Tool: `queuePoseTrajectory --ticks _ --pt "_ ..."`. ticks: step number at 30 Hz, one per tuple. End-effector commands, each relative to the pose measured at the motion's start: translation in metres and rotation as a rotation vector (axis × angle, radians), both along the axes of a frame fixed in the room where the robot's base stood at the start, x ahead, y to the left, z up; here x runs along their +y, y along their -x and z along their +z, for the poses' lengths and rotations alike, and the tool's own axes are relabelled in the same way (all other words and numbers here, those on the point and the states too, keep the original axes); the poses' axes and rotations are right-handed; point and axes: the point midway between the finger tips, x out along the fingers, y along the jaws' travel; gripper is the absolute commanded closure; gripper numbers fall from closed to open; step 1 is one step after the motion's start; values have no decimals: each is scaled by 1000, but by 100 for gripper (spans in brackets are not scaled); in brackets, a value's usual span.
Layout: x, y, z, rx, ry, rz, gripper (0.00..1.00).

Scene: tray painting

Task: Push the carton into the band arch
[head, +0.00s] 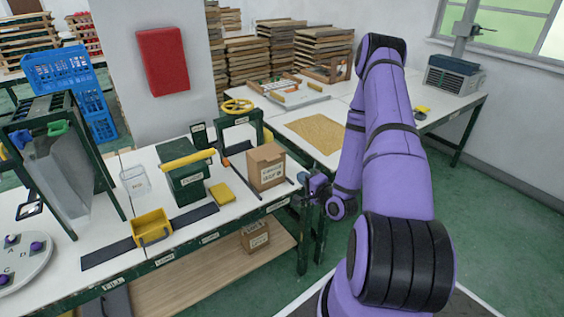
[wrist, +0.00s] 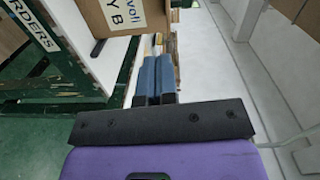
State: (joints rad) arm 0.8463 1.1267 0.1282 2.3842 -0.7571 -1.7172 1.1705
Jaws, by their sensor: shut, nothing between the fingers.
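The brown cardboard carton (head: 266,167) stands upright on the white worktop near its front edge. It also shows at the top of the wrist view (wrist: 125,14), partly cut off. The dark green arch (head: 239,122), with a yellow handwheel (head: 237,106) on top, stands behind and left of the carton. The carton is in front of the arch, and its base is between two dark rods. My gripper (head: 312,186) is right of the carton near the bench edge. In the wrist view its blue fingers (wrist: 154,72) are together and empty. Contact with the carton cannot be told.
A green box with a yellow bar (head: 186,181), a yellow sponge-like block (head: 222,193) and a yellow bin (head: 151,227) stand left on the bench. A tan mat (head: 316,134) lies behind. Another carton (head: 254,236) is on the lower shelf.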

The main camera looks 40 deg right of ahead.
Motion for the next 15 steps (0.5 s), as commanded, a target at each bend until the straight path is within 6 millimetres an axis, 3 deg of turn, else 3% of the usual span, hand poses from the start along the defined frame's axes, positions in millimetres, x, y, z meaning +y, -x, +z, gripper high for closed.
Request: queuePoseTrajectory --ticks 4,8,15 --pt "-1 9 -8 -38 -58 -24 100" --pt "-2 5 -8 -48 -66 -27 100" --pt "-3 -30 -8 -48 -63 -25 100"
